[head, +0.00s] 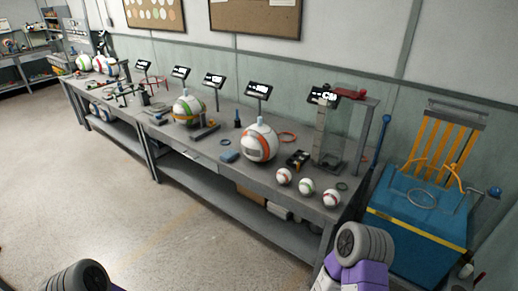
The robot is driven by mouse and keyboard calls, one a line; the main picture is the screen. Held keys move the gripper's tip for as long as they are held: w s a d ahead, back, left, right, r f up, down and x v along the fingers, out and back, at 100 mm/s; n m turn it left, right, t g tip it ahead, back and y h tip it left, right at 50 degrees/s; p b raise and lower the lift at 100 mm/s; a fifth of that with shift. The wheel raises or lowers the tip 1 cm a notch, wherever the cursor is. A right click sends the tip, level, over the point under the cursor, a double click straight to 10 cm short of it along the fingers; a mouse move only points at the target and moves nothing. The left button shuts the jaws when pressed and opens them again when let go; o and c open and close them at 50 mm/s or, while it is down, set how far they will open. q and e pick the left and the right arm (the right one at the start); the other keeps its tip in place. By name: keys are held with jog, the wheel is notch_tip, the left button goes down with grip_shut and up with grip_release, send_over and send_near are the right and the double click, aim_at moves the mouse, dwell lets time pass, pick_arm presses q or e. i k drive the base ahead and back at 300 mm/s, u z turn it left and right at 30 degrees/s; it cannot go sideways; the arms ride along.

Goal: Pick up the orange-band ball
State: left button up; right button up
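Three small white balls with coloured bands sit near the right end of the long workbench. The left one (284,176) has an orange-looking band, the middle one (306,187) a green band, and the right one (331,198) a red band. A much larger white ball (259,143) with orange bands stands behind and left of them on the bench. Parts of my arms show at the bottom left and bottom right, below and apart from the bench top. Neither gripper's fingers are in view.
The grey workbench (232,177) runs along the wall. A clear-sided press frame (334,140) stands behind the small balls. A blue bin (415,215) stands right of the bench. A green-and-orange ball (189,110) sits farther left. The floor in front is clear.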

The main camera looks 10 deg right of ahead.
aim_at(260, 142)
jog(key=u, duration=0.45)
jog(key=i, duration=1.05)
jog(key=u, duration=0.15)
